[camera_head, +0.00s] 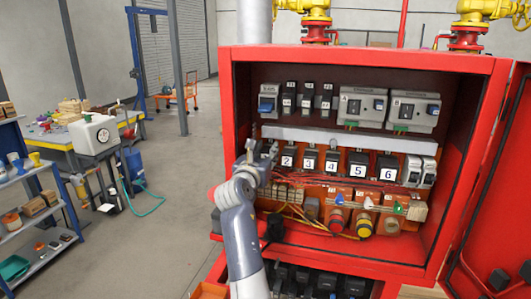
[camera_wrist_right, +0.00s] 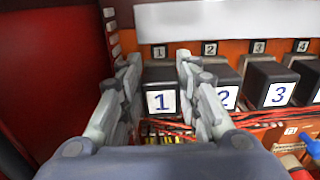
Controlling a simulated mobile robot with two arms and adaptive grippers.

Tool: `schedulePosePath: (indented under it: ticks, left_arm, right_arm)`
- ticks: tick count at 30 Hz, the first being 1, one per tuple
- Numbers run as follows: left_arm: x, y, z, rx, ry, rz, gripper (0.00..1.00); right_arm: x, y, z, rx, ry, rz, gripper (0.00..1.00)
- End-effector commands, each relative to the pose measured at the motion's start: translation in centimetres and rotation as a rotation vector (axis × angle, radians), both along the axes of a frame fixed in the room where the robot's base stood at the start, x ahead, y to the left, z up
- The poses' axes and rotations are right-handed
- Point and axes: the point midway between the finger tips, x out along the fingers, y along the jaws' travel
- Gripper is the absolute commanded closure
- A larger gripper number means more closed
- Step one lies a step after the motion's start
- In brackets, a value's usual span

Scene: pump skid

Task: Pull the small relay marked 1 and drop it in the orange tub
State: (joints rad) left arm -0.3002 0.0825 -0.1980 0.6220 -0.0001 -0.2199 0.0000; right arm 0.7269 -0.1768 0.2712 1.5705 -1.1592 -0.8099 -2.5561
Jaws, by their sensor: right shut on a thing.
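The small relay marked 1 (camera_wrist_right: 160,99) is a black block with a white label, seen in the wrist view in the row of numbered relays. My right gripper (camera_wrist_right: 158,85) has its fingers on both sides of it and is shut on it. The relay appears to sit still in its place in the row. In the head view my right gripper (camera_head: 262,155) is at the left end of this row and hides relay 1. An orange box edge (camera_head: 208,291) shows at the bottom of the head view; it may be the orange tub, mostly cut off. My left gripper is not in view.
Relay 2 (camera_wrist_right: 226,97) stands close to the right finger, with relay 3 (camera_wrist_right: 279,94) beyond. Red wires (camera_head: 330,185) run below the row and a pale duct (camera_head: 345,139) above. The red cabinet's left wall (camera_wrist_right: 50,80) is near my gripper.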

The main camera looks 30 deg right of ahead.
Motion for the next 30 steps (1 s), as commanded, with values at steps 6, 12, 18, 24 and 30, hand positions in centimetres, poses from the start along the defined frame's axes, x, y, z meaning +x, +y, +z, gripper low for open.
schedulePosePath:
  ticks: [6,12,18,24,30]
  left_arm:
    - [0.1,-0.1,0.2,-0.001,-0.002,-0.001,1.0]
    - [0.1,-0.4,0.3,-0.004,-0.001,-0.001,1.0]
    - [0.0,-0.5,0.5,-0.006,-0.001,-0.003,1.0]
    - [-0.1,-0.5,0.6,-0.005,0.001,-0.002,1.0]
    - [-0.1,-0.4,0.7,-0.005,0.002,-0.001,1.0]
  right_arm:
    - [-0.2,0.3,-0.2,0.001,0.003,0.0,0.94]
    - [-0.4,0.5,-0.3,0.003,0.005,-0.001,0.94]
    - [-0.6,0.7,-0.3,0.004,0.006,-0.001,0.94]
    - [-0.8,1.0,-0.3,0.004,0.006,0.0,0.94]
    - [-1.0,1.2,-0.4,0.005,0.007,0.0,0.94]
